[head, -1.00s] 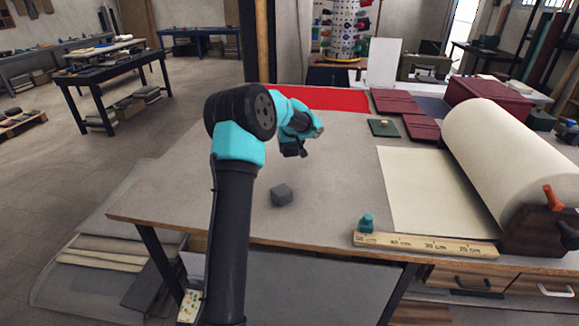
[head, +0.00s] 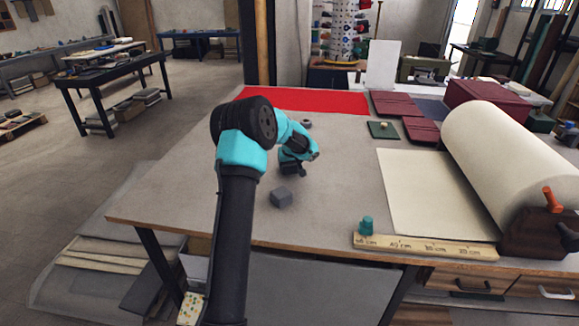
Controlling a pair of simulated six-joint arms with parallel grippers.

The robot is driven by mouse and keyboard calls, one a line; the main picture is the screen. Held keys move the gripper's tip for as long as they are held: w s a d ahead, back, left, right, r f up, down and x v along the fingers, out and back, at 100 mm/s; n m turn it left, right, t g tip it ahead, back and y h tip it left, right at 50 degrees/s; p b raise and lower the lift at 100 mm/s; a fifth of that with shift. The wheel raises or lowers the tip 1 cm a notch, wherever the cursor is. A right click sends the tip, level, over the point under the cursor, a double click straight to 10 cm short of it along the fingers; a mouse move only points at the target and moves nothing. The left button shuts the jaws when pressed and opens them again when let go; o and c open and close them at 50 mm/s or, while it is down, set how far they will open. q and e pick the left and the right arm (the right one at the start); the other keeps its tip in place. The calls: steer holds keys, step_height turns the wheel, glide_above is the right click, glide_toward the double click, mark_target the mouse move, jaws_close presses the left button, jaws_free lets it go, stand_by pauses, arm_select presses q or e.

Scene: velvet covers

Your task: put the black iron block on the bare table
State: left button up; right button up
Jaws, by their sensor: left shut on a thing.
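The grey block (head: 281,197) sits on the bare table in front of the gripper. My right gripper is not in view.
The table's left is clear.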

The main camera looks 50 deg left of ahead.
arm_select(q)
steer(key=shift+f, duration=0.2)
steer(key=shift+f, duration=0.15)
steer(key=o, duration=1.5)
steer(key=shift+o, duration=0.2)
steer(key=v, duration=1.2)
steer(key=shift+d, duration=0.1)
